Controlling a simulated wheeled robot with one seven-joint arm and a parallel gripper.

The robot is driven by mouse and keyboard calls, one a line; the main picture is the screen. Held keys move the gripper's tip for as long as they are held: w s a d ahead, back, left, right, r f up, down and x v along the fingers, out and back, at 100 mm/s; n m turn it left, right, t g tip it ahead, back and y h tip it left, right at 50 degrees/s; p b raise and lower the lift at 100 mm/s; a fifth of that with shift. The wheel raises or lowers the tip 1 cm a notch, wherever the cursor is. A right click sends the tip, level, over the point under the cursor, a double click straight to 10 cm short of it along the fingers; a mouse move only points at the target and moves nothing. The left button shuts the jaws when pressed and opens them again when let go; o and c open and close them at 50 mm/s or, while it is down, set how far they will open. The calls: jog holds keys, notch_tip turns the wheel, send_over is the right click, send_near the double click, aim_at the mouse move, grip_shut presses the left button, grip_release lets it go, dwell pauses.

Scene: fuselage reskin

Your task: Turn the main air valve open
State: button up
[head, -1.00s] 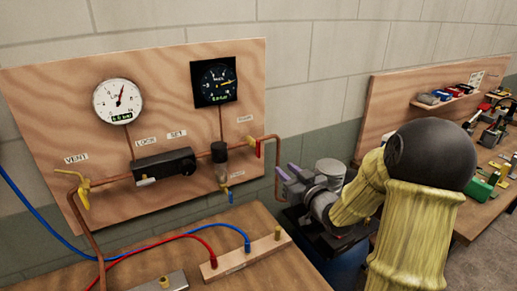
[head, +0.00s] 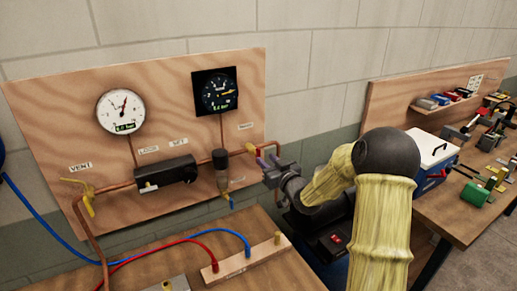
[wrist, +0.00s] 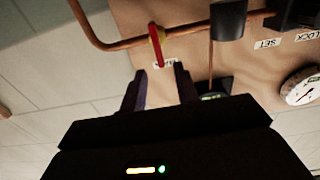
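The main air valve is most likely the one with a red lever (wrist: 154,45), on the copper pipe at the panel's right end. In the wrist view the lever lies across the pipe, just beyond my fingertips. In the head view the valve's brass body (head: 250,148) shows, with the lever partly behind my fingers. My gripper (head: 266,160) is beside the panel's right edge. In the wrist view my gripper (wrist: 160,68) is open, its two fingers apart with nothing between them. Whether a fingertip touches the lever, I cannot tell.
The plywood panel (head: 60,120) bears a white gauge (head: 121,111), a dark gauge (head: 216,91), a black regulator (head: 165,174) and a yellow vent valve (head: 84,196). The copper pipe bends beside the red lever. A wooden bench (head: 280,265) with hoses lies below; a cluttered bench stands right.

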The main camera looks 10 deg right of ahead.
aim_at(260, 153)
jog(key=p+x, duration=0.2)
jog(key=x, duration=0.4)
jog(key=shift+w+a, duration=0.1)
jog(key=shift+w, duration=0.25)
grip_shut()
